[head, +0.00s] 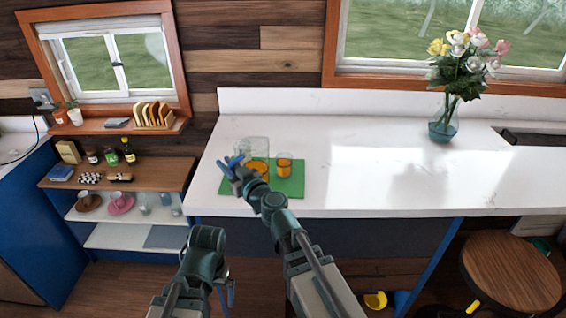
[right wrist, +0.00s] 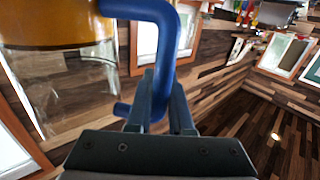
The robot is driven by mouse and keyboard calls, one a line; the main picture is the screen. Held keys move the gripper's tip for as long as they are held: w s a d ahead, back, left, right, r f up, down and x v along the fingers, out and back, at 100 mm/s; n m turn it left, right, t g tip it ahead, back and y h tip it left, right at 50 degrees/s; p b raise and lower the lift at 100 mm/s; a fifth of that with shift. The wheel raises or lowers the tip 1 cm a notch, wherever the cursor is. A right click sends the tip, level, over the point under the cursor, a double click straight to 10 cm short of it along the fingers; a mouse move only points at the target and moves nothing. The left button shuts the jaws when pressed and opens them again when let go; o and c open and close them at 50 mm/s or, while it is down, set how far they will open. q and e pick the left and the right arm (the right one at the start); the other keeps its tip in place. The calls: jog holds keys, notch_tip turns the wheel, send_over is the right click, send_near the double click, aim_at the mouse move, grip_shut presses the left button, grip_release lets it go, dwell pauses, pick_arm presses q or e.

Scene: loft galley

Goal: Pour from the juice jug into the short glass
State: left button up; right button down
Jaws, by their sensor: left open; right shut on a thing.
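The clear juice jug (head: 256,146) has orange juice low inside and a blue handle; it looks about upright at the mat's left. I cannot tell whether it touches the mat. My right gripper (head: 238,172) is shut on its handle. In the right wrist view the blue handle (right wrist: 168,45) sits between the fingers (right wrist: 160,95), with the jug's clear wall (right wrist: 65,85) beside it. The short glass (head: 285,162) stands just right of the jug and shows orange inside. My left gripper (head: 227,292) is open and empty, low in front of the counter.
A green mat (head: 292,188) lies under the glass on the white counter (head: 330,150). A flower vase (head: 443,128) stands farther right, with clear counter between. Shelves (head: 120,172) with cups and bottles stand at left. A round wooden stool (head: 510,272) is at lower right.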

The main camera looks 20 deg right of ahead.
jog(key=f, duration=0.1)
jog(key=f+b, duration=0.1)
jog(key=d+f+b, duration=0.1)
jog(key=shift+w+f, duration=0.15)
jog(key=shift+w, duration=0.15)
